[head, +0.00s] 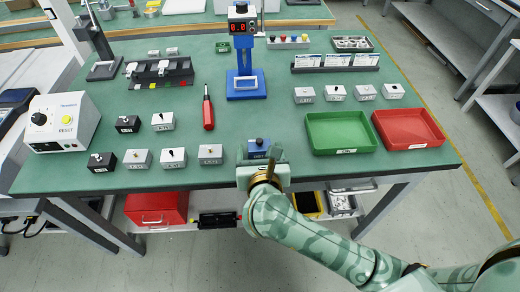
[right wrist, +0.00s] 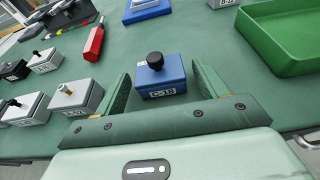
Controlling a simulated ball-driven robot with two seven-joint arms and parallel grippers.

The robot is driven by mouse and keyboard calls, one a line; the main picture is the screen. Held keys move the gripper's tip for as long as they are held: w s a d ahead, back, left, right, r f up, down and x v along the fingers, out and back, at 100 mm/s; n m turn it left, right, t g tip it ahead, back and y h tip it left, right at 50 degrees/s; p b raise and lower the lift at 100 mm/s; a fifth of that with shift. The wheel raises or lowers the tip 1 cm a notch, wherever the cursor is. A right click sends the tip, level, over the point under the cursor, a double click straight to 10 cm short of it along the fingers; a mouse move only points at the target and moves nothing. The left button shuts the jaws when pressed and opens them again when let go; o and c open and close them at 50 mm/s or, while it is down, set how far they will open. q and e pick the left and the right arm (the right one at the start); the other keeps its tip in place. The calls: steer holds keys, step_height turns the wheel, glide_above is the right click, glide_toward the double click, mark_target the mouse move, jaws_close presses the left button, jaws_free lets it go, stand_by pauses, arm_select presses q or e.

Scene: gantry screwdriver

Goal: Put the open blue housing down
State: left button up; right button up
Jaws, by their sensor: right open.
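The blue housing (right wrist: 160,82) is a small box labelled C-18 with a black knob on top. It stands upright on the green table top near the front edge. It also shows in the head view (head: 259,145), partly hidden by my right gripper (head: 262,154). In the right wrist view, my right gripper (right wrist: 160,95) is open with one finger on each side of the housing. Gaps show between the fingers and its sides. My left gripper is not in view.
A red screwdriver (head: 208,110) and several grey housings (head: 210,153) lie to the left. A green tray (head: 340,150) and a red tray (head: 431,141) stand to the right. A blue stand with a red display (head: 246,97) is behind. The table between is clear.

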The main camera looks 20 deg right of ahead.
arm_select(q)
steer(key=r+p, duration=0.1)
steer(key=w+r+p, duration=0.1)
steer(key=p, duration=0.1)
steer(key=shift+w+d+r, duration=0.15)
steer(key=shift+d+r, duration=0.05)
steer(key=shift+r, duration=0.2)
arm_select(e)
steer(key=v, duration=1.1)
steer(key=shift+s, duration=0.3)
